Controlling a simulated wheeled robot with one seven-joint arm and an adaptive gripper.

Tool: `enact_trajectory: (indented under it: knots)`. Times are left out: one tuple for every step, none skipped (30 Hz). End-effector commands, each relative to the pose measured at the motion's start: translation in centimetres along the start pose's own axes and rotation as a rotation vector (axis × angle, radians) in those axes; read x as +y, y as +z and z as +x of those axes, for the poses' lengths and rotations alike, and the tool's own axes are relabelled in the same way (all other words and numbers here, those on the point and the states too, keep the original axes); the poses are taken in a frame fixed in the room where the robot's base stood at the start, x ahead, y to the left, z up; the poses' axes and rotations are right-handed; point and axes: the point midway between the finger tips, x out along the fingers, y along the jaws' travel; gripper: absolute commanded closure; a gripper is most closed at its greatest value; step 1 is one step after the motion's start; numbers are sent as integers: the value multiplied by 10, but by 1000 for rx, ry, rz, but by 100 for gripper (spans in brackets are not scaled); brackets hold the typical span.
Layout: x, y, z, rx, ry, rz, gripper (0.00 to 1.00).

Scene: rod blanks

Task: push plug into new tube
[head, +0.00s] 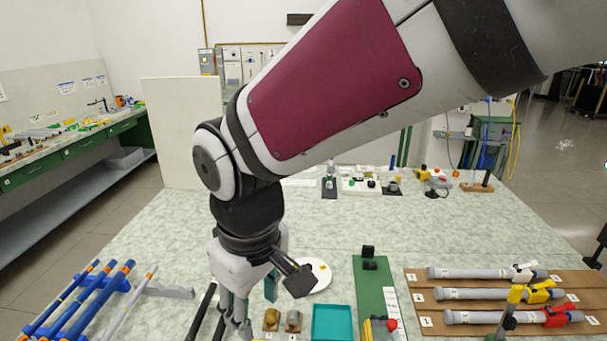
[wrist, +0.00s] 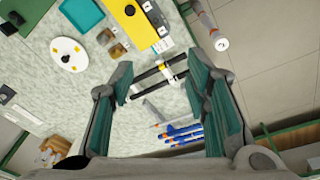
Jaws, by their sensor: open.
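My gripper (head: 236,325) hangs low over the front of the bench, its jaws open and empty. In the wrist view its teal-padded fingers (wrist: 160,72) stand wide apart. Dark rods (head: 201,312) lie beside the gripper; in the wrist view dark rods with white middle parts (wrist: 158,76) show between and beyond the fingers. Blue tubes with orange bands (head: 92,296) lie on a rack at the left. Grey tubes (head: 478,273) lie on brown boards at the right. A gold piece (head: 271,317) and a grey piece (head: 293,318) sit on small blocks. I cannot tell which is the plug or the new tube.
A teal tray (head: 332,322) stands right of the small blocks. Small fixtures (head: 365,184) line the back.

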Motion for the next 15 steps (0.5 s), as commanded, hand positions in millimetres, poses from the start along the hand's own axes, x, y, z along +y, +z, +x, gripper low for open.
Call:
enact_trajectory:
  knots:
    - [25, 18, -17, 30, 23, 90, 57]
    - [37, 29, -25, 44, 34, 138, 57]
    - [52, 44, -35, 63, 49, 203, 57]
    - [61, 56, -42, 77, 60, 251, 57]
    - [71, 67, -48, 91, 71, 299, 57]
    - [82, 84, -57, 112, 87, 363, 57]
    - [88, 96, -63, 126, 98, 410, 57]
    - [94, 109, -68, 141, 110, 458, 57]
    - [101, 126, -75, 161, 124, 520, 57]
    - [105, 138, -79, 175, 134, 565, 57]
    - [108, 150, -83, 189, 145, 607, 57]
    - [111, 165, -88, 208, 157, 662, 57]
    - [113, 175, -91, 222, 166, 700, 57]
    - [114, 184, -93, 234, 175, 734, 57]
    - [114, 194, -95, 249, 185, 774, 57]
